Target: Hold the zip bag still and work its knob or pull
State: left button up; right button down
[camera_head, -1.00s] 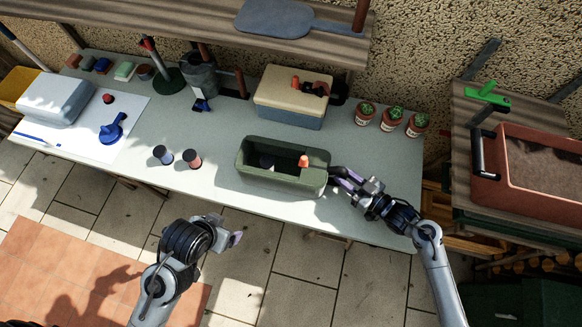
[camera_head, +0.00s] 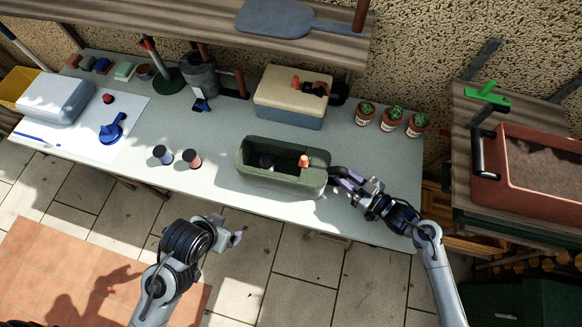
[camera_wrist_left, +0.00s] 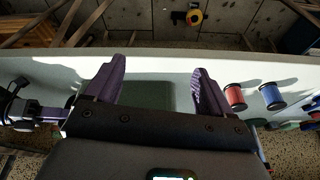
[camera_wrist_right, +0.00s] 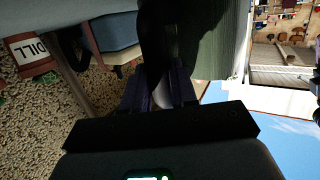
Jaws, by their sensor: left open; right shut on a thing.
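The zip bag appears to be the dark green, open-topped, box-like thing (camera_head: 280,181) near the table's front edge. An orange piece (camera_head: 304,161) sits at its right end, and its inside is dark. My right gripper (camera_head: 337,173) is at the bag's right end, shut on a dark part there. In the right wrist view the fingers (camera_wrist_right: 165,80) close on something dark beside the green wall (camera_wrist_right: 212,40); shadow hides the exact grip. My left gripper (camera_head: 232,237) is open and empty, in front of the table and apart from the bag. Its spread fingers show in the left wrist view (camera_wrist_left: 158,85).
A blue spool (camera_head: 162,154) and a red spool (camera_head: 192,158) stand left of the bag. A cream and blue box (camera_head: 291,100) stands behind it. Several potted cacti (camera_head: 391,118) stand at the back right.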

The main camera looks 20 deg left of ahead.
pick_arm(q)
jog(key=shift+a, duration=0.1)
jog(key=shift+w, duration=0.1)
jog(key=c, duration=0.3)
jog(key=shift+w+d, duration=0.2)
jog(key=shift+w, duration=0.15)
jog(key=shift+c, duration=1.4)
jog(key=w+d+t, duration=0.1)
jog(key=w+d, duration=0.1)
jog(key=w, duration=0.2)
jog(key=w+d+r+m, duration=0.1)
jog(key=w, duration=0.3)
jog(key=w+d+r+t+h, duration=0.1)
jog(key=w+d, duration=0.1)
jog(key=w, duration=0.2)
jog(key=shift+w+d+r+t, duration=0.15)
jog(key=shift+w+d+t, duration=0.15)
jog(key=shift+c, duration=0.3)
notch_tip(320, 180, up, 7)
jog(key=m+t+h, duration=0.2)
jog(key=m+h, duration=0.1)
send_over(302, 161)
jog(key=shift+w+f, duration=0.15)
jog(key=shift+f, duration=3.8)
